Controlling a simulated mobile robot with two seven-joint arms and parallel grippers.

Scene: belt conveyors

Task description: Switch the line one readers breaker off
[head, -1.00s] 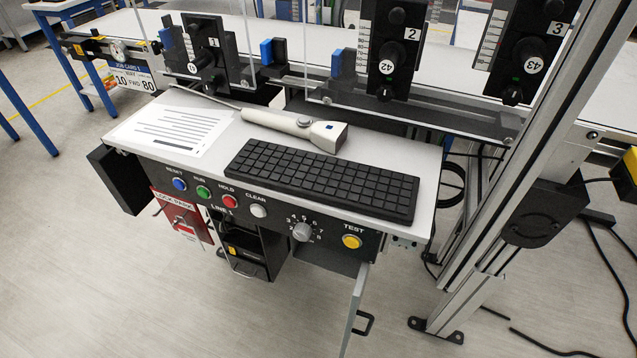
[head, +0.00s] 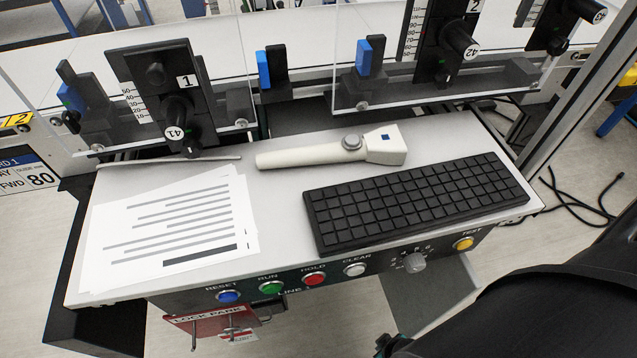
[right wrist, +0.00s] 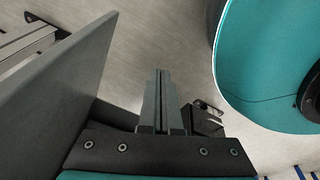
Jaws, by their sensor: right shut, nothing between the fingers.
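No breaker can be made out in either view; the space under the control panel is mostly hidden by the panel (head: 330,277) and desk top. A grey door-like plate (head: 440,290) hangs below the panel's right part in the head view. My right arm comes in at the lower right of the head view, with its fingers out of that picture. In the right wrist view my right gripper (right wrist: 163,75) is shut and empty, pointing over the floor. A large grey plate (right wrist: 50,95) stands to its left. My left gripper is not in view.
The desk carries a keyboard (head: 415,203), a handheld scanner (head: 330,153) and paper sheets (head: 165,228). A red lock park board (head: 215,318) hangs below the panel's left part. Clear guards (head: 440,75) stand behind the desk. A small dark box-like part (right wrist: 205,120) shows beside my right fingers.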

